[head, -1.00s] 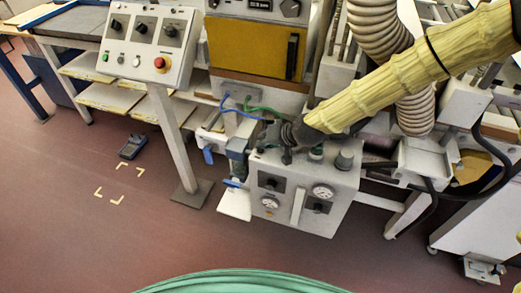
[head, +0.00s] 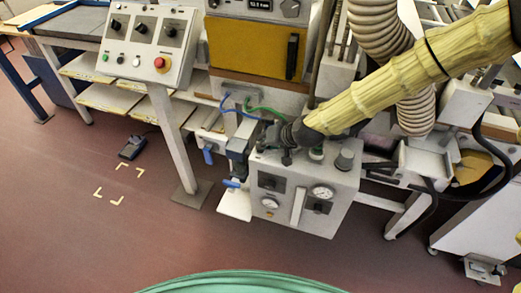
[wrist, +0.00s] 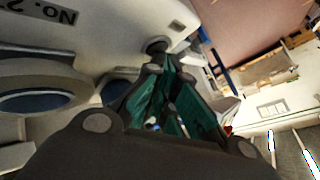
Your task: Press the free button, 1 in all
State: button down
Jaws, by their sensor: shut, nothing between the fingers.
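My gripper (head: 268,145) is shut and empty, low over the top left of a white equipment box (head: 298,218). In the wrist view my gripper (wrist: 170,62) has its green finger pads together, close to a pale surface marked "No. 2". Two grey rings with blue centres show there: a large one (wrist: 45,98) at left and another (wrist: 118,90) partly hidden by a finger. I cannot tell which is the free button, or whether the fingertips touch anything. A green-topped part (head: 316,154) and a dark knob (head: 345,160) stand on the box, right of my gripper.
A control panel (head: 148,40) at upper left carries dark knobs, small buttons and a red button (head: 159,63). Blue and green hoses run close behind my gripper. A ribbed duct (head: 385,45) hangs at right. The floor at left is mostly clear.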

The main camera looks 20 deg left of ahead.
jog(key=shift+r+p, duration=0.4)
jog(key=shift+r, duration=0.4)
jog(key=shift+r+p, duration=1.5)
jog(key=shift+r, duration=1)
